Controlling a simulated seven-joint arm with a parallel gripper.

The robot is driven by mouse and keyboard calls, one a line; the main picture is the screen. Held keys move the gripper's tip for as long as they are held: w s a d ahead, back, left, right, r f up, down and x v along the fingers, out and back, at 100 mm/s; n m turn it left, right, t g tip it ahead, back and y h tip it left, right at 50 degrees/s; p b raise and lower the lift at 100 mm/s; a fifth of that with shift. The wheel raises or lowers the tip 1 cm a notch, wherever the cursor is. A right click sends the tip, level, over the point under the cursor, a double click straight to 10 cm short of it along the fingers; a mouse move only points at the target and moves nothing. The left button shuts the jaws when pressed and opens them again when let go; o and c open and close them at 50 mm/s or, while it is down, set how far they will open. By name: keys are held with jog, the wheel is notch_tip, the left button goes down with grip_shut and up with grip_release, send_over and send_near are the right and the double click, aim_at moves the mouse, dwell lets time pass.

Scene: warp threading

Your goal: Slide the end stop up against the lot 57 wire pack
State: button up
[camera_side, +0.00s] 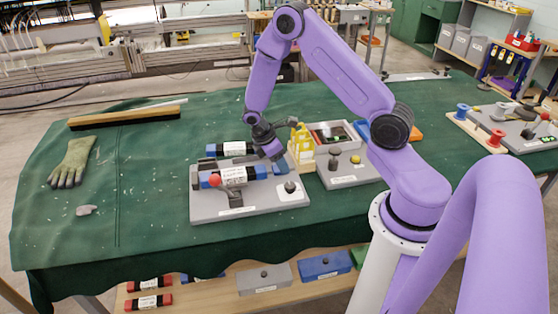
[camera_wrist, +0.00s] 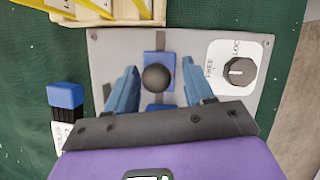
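A grey board (camera_side: 250,205) on the green bench carries a white-labelled wire pack (camera_side: 234,176) with blue ends; its lot number is too small to read. A red ball is at the pack's left end. The end stop (camera_wrist: 163,62), a blue block with a dark ball knob (camera_wrist: 157,78), sits on the board in the wrist view. My gripper (camera_wrist: 158,84) is open, its blue fingers on either side of the knob with gaps showing. The gripper body hides most of the pack in the wrist view.
A FREE/LOCK dial (camera_wrist: 238,71) is right of the end stop. Another blue-ended pack (camera_wrist: 64,96) lies on the cloth beside the board. A wooden rack with yellow cards (camera_side: 301,145) stands close behind. A glove (camera_side: 73,162) and brush (camera_side: 125,117) lie left, with open cloth between.

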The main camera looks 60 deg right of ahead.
jog(key=shift+w+a+r, duration=0.15)
jog(key=shift+w+r, duration=0.1)
jog(key=shift+r, duration=0.35)
jog(key=v, duration=1.6)
jog(key=shift+o, duration=0.3)
jog(key=shift+s+r, duration=0.1)
jog(key=s+d+r+m+t+y, duration=0.25)
jog(key=s+d+m+y, duration=0.3)
jog(key=d+m, duration=0.65)
jog(key=shift+m+t+y, duration=0.25)
jog(key=shift+m, duration=0.45)
jog(key=a+f, duration=0.1)
jog(key=f, duration=0.4)
jog(key=w+a+f, duration=0.1)
jog(key=a+f, duration=0.1)
jog(key=f, duration=0.4)
jog(key=a+f, duration=0.2)
jog(key=f, duration=0.3)
jog(key=shift+w+a+f, duration=0.25)
jog(key=shift+f, duration=0.15)
